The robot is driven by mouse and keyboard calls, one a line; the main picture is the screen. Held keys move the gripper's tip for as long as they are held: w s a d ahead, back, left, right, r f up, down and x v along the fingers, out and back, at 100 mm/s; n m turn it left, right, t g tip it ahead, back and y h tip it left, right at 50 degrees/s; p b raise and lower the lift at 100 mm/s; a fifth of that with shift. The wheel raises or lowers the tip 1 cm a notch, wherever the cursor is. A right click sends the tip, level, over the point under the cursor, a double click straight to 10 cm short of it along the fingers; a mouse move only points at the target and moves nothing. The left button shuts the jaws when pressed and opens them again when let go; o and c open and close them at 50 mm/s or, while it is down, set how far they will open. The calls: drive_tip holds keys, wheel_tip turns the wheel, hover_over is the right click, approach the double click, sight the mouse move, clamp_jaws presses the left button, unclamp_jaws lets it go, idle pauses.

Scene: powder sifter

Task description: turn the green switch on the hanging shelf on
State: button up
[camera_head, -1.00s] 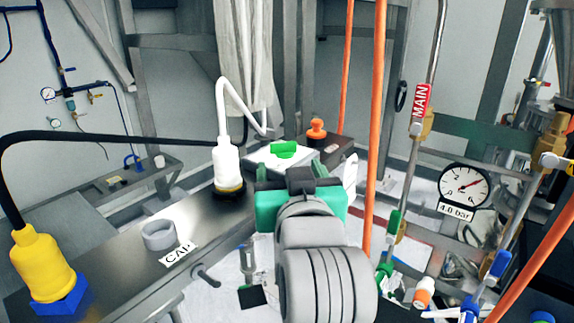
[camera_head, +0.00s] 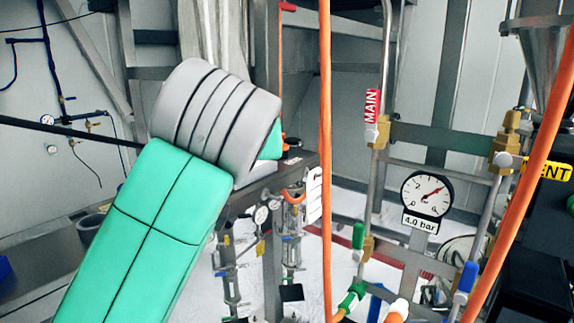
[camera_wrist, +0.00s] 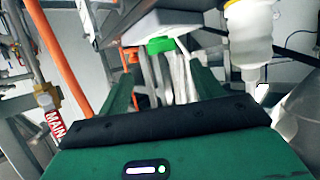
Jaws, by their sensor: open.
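The green switch (camera_wrist: 161,46) shows in the wrist view, on the underside, as pictured, of a white box (camera_wrist: 140,18); this view looks upside down. My gripper (camera_wrist: 161,70) is open and empty. Its two green fingers stand apart, with the switch beyond their tips and between them in the picture. I see no contact. In the head view my arm covers the switch, and only a small green part of my gripper (camera_head: 272,142) shows at the arm's right side.
Orange vertical pipes (camera_head: 325,150) stand right of my arm. A pressure gauge (camera_head: 428,194) and a pipe with a red MAIN label (camera_head: 371,106) are farther right.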

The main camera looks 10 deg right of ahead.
drive_tip(key=x, duration=0.2)
drive_tip(key=p+x, duration=0.1)
drive_tip(key=x, duration=0.2)
drive_tip(key=p+x, duration=0.1)
drive_tip(key=x, duration=0.2)
drive_tip(key=shift+a, duration=0.25)
drive_tip(key=shift+c, duration=0.3)
